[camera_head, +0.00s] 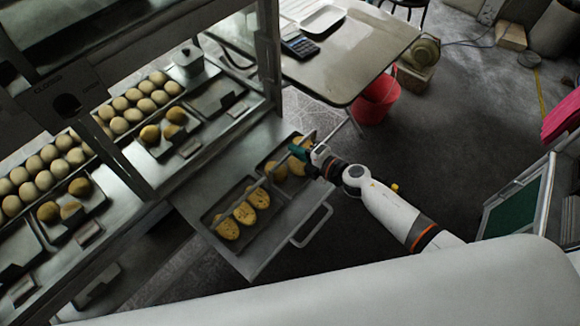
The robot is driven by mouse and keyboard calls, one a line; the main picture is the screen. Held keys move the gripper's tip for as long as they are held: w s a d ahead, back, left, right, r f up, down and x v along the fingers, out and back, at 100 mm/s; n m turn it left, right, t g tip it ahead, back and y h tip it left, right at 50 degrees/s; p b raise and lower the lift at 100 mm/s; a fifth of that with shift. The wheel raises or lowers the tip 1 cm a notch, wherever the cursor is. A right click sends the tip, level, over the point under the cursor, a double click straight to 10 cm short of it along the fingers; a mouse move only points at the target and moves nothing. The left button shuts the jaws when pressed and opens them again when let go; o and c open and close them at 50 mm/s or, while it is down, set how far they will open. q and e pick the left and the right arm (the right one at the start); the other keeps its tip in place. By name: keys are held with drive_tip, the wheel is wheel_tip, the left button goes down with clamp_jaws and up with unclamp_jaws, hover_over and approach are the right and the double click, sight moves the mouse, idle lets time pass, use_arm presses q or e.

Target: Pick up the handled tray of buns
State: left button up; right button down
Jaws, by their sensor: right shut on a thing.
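A dark tray of buns (213,213) lies on a pulled-out metal shelf (257,262), with several flat golden buns (243,212) on it. A second dark tray (263,166) with buns lies just behind it. I cannot tell whether the tray is lifted off the shelf. My left gripper is not in view.
A glass-fronted display rack (140,190) with rows of buns stands on the left. The shelf has a loop handle (311,226) at its front. A table (350,55) and a red bucket (375,98) stand behind. Dark floor (450,140) is open at the right.

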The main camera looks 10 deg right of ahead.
drive_tip(key=shift+r, duration=0.15)
drive_tip(key=shift+r+p, duration=1.05)
drive_tip(key=shift+p, duration=0.15)
